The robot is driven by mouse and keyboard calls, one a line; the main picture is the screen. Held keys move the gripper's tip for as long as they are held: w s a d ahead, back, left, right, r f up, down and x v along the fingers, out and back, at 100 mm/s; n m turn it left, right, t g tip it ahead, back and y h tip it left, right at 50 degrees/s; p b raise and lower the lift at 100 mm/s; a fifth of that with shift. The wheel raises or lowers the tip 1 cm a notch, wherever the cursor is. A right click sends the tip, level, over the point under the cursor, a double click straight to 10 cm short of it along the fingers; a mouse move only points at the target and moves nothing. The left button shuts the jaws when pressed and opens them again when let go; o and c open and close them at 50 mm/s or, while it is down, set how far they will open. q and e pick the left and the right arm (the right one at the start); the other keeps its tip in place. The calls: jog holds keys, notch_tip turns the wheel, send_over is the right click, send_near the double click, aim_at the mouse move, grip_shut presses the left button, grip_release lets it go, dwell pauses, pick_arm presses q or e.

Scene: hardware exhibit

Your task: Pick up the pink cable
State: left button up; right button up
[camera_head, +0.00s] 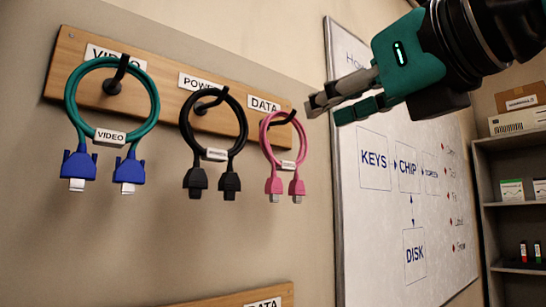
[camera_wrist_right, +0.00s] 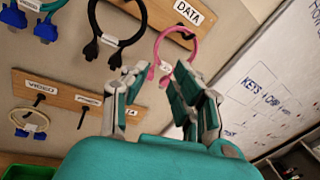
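The pink cable (camera_head: 274,185) hangs coiled on a hook under the DATA label at the right end of the upper wooden board. Its two pink connectors point down, and a white tag is on the loop. My right gripper (camera_head: 332,107) is open and empty, to the right of the cable and apart from it. In the right wrist view, the pink cable (camera_wrist_right: 157,46) shows beyond the fingertips of the open gripper (camera_wrist_right: 157,84), its lower end near the right finger. My left gripper is in neither view.
A black cable (camera_head: 185,128) hangs left of the pink one, and a green cable with blue connectors (camera_head: 78,166) farther left. A whiteboard (camera_head: 385,215) stands at the right, with shelves (camera_head: 510,143) beyond. A lower board (camera_wrist_right: 60,88) holds a pale cable (camera_wrist_right: 17,118).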

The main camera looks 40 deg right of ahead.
jog(key=w+p, duration=0.1)
jog(key=w, duration=0.1)
jog(key=p, duration=0.2)
send_near(269, 141)
jog(key=w+p, duration=0.1)
jog(key=w, duration=0.2)
jog(key=w+p, duration=0.1)
jog(key=w, duration=0.2)
jog(key=w+d+p, duration=0.1)
jog(key=w, duration=0.2)
jog(key=shift+w+d+f+p, duration=0.1)
jog(key=shift+w+p, duration=0.25)
jog(key=shift+w, duration=0.05)
jog(key=shift+s, duration=0.25)
jog(key=shift+c, duration=0.2)
jog(key=c, duration=0.5)
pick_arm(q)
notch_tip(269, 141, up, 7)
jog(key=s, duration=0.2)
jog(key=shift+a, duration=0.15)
pick_arm(e)
grip_shut()
